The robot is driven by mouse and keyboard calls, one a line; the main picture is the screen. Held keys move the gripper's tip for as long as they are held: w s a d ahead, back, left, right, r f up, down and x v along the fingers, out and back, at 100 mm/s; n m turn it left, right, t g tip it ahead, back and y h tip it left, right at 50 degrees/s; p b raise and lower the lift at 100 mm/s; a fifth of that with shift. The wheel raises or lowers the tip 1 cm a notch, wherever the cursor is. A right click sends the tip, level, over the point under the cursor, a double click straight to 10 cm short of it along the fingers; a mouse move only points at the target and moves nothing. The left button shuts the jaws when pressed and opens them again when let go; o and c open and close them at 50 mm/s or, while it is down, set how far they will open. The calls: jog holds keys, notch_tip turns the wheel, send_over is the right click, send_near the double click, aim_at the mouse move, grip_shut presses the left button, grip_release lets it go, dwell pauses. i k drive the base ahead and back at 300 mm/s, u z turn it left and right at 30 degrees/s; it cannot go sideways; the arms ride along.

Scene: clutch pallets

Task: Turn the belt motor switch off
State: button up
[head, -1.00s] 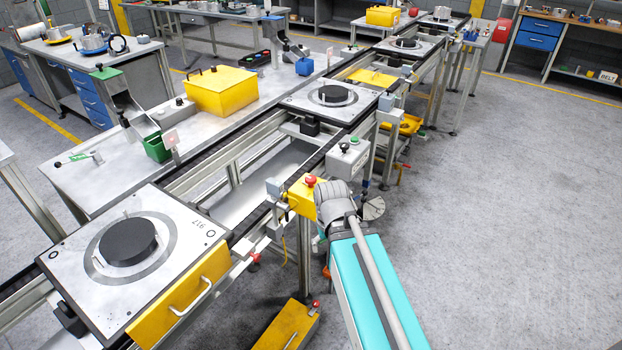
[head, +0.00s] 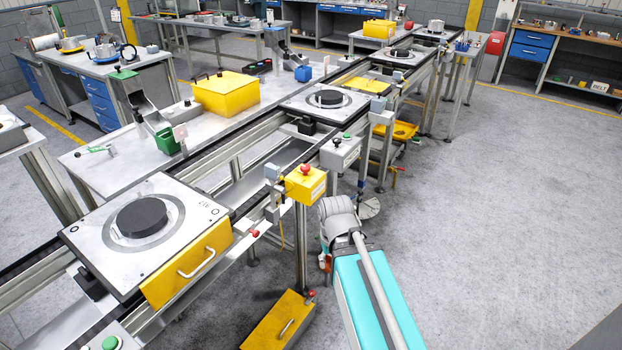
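No label marks which control is the belt motor switch. A grey control box (head: 341,152) with a green button and a dark knob stands on the near side of the conveyor, right of centre. A yellow box (head: 305,185) with a red mushroom button stands nearer to me. Another grey box with a green button (head: 110,343) is cut off at the bottom left edge. My arm reaches up from the bottom, its grey joint right of the yellow box and apart from it in the picture. My gripper's fingers are hidden behind or below my arm.
The conveyor (head: 268,180) runs from lower left to upper right, with pallets bearing dark discs, the nearest a large pallet (head: 105,258). The floor (head: 500,210) on the right is mostly clear.

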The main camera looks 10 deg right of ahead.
aim_at(305, 168)
jog(key=k, duration=0.5)
jog(key=z, duration=1.2)
jog(key=i, duration=1.8)
jog(key=u, duration=0.05)
